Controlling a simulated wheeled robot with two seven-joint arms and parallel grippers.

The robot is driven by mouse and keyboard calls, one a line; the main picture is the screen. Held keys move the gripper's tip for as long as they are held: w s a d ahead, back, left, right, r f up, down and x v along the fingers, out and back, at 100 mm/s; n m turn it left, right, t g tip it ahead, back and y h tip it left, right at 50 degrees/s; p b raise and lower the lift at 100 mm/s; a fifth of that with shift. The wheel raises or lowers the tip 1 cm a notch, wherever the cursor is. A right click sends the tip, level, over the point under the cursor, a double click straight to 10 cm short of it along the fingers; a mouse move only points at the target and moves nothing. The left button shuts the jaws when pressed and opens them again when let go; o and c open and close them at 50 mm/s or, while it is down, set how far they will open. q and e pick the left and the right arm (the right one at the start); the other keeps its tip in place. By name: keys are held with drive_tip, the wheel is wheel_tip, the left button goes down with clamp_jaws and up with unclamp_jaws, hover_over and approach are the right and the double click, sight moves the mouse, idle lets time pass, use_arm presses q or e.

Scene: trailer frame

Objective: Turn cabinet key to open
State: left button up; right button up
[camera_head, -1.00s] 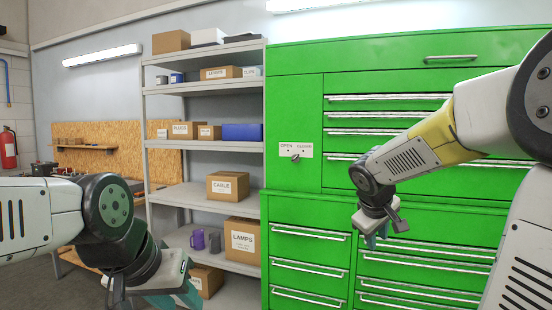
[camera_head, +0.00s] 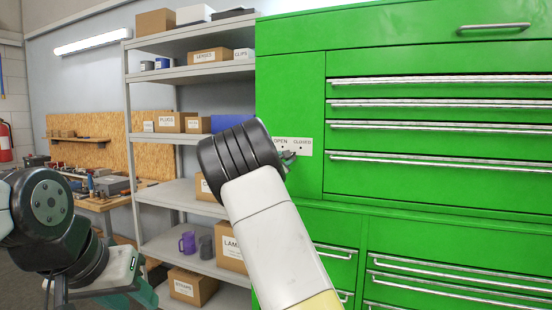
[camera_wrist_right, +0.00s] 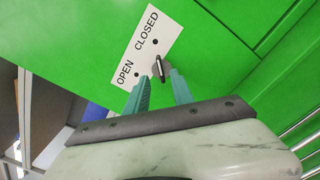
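The cabinet key (camera_wrist_right: 159,68) is a small dark grey piece in the front of the green cabinet (camera_head: 290,90). In the head view my right wrist partly covers the plate and the key area. My left gripper (camera_head: 132,292) hangs low at the left, away from the cabinet; its finger gap is unclear.
Several drawers with silver handles (camera_head: 430,82) lie to the right of the key. A grey shelf unit (camera_head: 190,73) with boxes and mugs stands left of the cabinet. A workbench (camera_head: 105,200) with tools is further left.

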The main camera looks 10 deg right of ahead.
drive_tip(key=x, duration=0.5)
drive_tip(key=shift+w+d, duration=0.1)
drive_tip(key=shift+d, duration=0.05)
clamp_jaws()
